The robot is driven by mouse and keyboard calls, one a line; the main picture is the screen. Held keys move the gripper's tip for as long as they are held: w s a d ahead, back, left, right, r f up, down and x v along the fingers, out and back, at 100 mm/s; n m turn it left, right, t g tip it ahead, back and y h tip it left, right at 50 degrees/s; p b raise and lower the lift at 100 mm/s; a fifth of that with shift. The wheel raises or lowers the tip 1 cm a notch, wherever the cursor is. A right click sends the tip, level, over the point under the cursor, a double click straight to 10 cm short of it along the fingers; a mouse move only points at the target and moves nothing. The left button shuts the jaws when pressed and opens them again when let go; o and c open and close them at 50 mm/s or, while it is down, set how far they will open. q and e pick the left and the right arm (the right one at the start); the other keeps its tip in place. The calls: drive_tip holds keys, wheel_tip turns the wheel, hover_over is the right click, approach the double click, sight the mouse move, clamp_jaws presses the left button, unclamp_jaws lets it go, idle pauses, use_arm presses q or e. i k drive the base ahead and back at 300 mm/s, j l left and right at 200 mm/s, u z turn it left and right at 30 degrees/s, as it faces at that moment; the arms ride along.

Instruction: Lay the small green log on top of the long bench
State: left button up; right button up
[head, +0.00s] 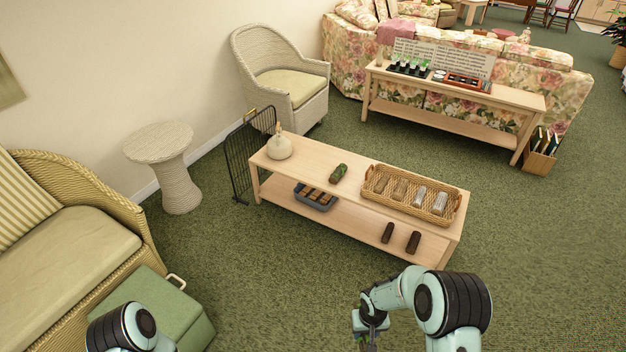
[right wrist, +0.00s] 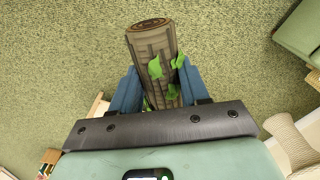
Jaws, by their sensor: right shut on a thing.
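My right gripper (head: 368,340) is low in the head view, in front of the light wooden bench (head: 310,157). In the right wrist view the gripper (right wrist: 155,90) is shut on a small grey-brown log with green leafy patches (right wrist: 153,50), held off the bench with carpet behind it. A dark green log (head: 338,173) lies on the bench's top, left of a wicker tray (head: 452,209). Of my left arm only a joint shows at the lower left; its gripper is out of view.
The bench top also holds a pale round vase (head: 279,147). Two dark brown logs (head: 413,242) and a blue-grey tray (head: 328,206) are on its lower shelf. A green ottoman (head: 165,303) stands at lower left. A longer console table (head: 520,103) stands behind the floral sofa.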

sight(314, 167)
drive_tip(key=i, duration=2.85)
drive_tip(key=i+u, duration=0.2)
drive_tip(key=u, duration=0.3)
drive_tip(key=i+l+u, duration=0.1)
drive_tip(key=u, duration=0.35)
drive_tip(key=i, duration=0.05)
